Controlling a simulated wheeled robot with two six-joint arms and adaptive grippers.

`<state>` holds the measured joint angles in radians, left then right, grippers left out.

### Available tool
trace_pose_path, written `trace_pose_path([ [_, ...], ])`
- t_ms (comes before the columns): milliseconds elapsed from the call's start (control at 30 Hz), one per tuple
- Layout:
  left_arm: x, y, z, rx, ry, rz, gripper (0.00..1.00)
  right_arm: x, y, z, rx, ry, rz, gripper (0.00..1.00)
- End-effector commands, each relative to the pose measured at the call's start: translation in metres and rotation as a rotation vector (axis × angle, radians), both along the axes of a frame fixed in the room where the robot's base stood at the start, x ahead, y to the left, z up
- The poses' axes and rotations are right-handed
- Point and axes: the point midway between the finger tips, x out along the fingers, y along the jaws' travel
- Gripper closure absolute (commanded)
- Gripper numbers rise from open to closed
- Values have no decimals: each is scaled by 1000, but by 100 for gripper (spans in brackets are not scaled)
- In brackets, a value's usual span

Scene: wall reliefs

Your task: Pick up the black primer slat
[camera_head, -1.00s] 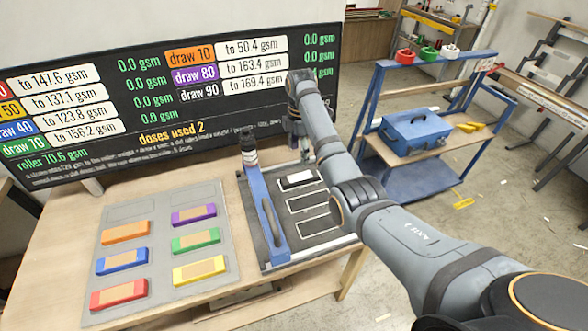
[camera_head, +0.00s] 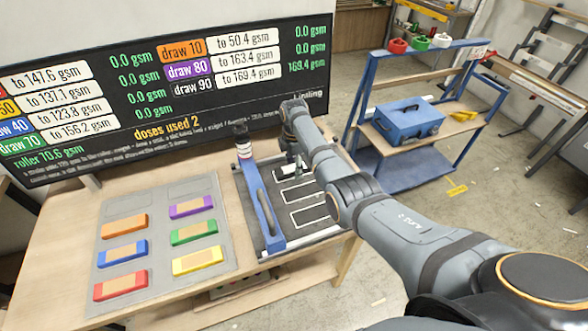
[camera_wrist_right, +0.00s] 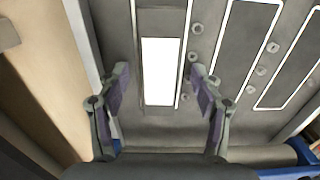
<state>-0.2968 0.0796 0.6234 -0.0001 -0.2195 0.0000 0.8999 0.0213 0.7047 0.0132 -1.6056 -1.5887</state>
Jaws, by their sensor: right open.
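The black primer slat, dark with a white label (camera_wrist_right: 158,72), lies in the end slot of the dark tray (camera_head: 272,227). In the right wrist view its label shows between my spread fingers. My right gripper (camera_wrist_right: 158,88) is open, with one finger on each side of the slat; I cannot tell whether they touch it. In the head view my right gripper (camera_head: 290,168) is low over the tray's far slot, and with the arm it hides most of the slat. My left gripper is not in view.
A blue bar (camera_head: 262,200) runs along the tray's left side. A grey mat (camera_head: 163,240) with several coloured slats lies left of it. The dark display board (camera_head: 170,90) stands behind. A blue cart with a blue toolbox (camera_head: 408,124) stands to the right.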

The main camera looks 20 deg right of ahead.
Motion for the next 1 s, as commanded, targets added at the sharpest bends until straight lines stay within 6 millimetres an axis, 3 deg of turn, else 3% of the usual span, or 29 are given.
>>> trace_pose_path([
  [167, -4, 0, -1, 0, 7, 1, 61, 0, 0, 0, 0, -1, 0, 34],
  [600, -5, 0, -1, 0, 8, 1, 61, 0, 0, 0, 0, -1, 0, 93],
  [867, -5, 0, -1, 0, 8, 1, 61, 1, 0, 2, 0, -2, 0, 93],
  [1000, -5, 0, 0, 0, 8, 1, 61, 1, 0, 13, 0, -4, 0, 93],
])
